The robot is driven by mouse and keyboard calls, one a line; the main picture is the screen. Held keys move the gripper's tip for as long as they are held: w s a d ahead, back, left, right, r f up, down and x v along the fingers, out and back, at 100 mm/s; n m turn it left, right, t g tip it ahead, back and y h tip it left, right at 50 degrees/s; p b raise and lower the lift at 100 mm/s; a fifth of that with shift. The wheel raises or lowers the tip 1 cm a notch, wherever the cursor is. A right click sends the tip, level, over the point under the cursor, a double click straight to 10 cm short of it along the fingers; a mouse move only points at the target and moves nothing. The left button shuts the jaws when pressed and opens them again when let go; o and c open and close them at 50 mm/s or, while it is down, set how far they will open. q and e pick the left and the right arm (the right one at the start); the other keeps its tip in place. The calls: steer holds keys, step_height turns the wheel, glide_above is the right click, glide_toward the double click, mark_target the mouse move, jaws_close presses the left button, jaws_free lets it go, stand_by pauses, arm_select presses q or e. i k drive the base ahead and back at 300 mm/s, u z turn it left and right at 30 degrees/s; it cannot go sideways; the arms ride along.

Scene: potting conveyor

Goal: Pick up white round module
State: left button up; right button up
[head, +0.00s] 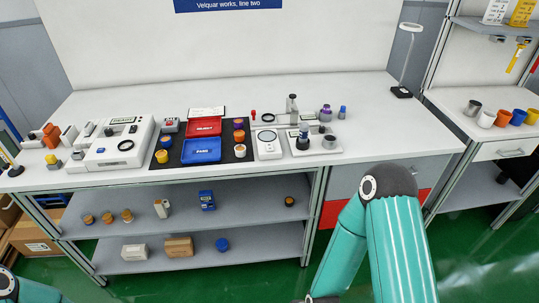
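A small round module with a white top and an orange-brown side (240,151) stands on the black mat (222,167), at the mat's front right. Two similar round modules stand behind it: an orange one (239,137) and a purple-topped one (239,124). Neither of my grippers shows. The teal links of my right arm fill the lower right, and a small part of my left arm shows at the bottom left corner. No arm is near the modules.
A blue tray (202,157) and a red tray (203,127) lie left of the modules. A white device with a round dial (268,153) stands to the right. A white cup (487,119) stands among other cups on the right bench. The bench's front right is clear.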

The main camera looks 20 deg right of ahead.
mark_target(240, 150)
steer(key=u, duration=0.15)
steer(key=i, duration=0.9)
steer(key=z, duration=0.2)
steer(key=k, duration=0.75)
steer(key=u, duration=0.25)
steer(key=i, duration=0.6)
steer(key=z, duration=0.05)
